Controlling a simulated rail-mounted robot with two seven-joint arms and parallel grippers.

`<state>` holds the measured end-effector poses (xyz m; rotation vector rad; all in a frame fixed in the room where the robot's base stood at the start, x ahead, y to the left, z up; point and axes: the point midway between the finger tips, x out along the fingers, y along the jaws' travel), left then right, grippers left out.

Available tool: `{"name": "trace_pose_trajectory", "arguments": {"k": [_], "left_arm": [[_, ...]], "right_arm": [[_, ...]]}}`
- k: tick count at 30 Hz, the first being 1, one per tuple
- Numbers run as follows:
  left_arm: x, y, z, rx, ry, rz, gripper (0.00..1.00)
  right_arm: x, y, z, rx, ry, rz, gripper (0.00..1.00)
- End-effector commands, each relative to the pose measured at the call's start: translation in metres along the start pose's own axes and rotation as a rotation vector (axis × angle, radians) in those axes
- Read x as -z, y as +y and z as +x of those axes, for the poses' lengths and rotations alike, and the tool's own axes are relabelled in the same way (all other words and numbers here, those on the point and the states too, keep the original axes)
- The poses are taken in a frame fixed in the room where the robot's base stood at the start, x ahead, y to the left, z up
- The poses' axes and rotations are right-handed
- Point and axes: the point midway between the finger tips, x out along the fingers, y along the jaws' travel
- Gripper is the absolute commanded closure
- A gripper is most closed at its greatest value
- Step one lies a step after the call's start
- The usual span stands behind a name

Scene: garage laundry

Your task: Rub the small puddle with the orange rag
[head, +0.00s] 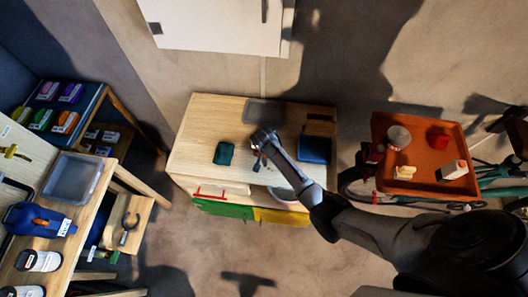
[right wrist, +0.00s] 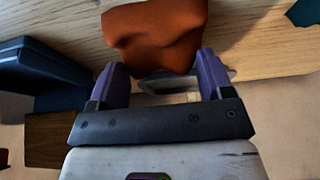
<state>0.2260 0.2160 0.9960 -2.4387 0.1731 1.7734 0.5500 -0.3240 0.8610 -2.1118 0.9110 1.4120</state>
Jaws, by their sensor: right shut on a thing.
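The orange rag (right wrist: 155,35) is pinched between the two purple fingers of my right gripper (right wrist: 160,80) in the right wrist view. Its folds hang past the fingertips over the wooden tabletop. In the head view my right gripper (head: 262,152) is over the middle of the wooden table (head: 205,135), and its arm hides most of the rag. I cannot tell whether the rag touches the wood. I cannot make out the small puddle in either view. My left gripper is in neither view.
A teal item (head: 223,153) lies left of the gripper and a dark blue box (head: 314,149) right of it. A grey flat rectangle (head: 265,112) lies at the table's far edge. An orange tray (head: 448,129) with several items stands right. A stocked bench is at left.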

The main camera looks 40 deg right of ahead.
Motion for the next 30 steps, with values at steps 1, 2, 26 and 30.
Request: {"name": "trace_pose_trajectory", "arguments": {"k": [1,2,26,30], "left_arm": [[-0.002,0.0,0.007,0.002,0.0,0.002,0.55],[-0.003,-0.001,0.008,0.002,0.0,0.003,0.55],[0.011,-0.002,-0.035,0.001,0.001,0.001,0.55],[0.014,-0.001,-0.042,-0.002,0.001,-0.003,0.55]], "right_arm": [[0.004,0.001,0.005,0.0,0.002,0.002,0.49],[0.007,0.001,0.006,0.0,0.002,0.003,0.49],[-0.058,-0.007,-0.026,0.006,-0.002,-0.013,0.49],[-0.069,-0.008,-0.031,0.006,-0.001,-0.015,0.49]]}}
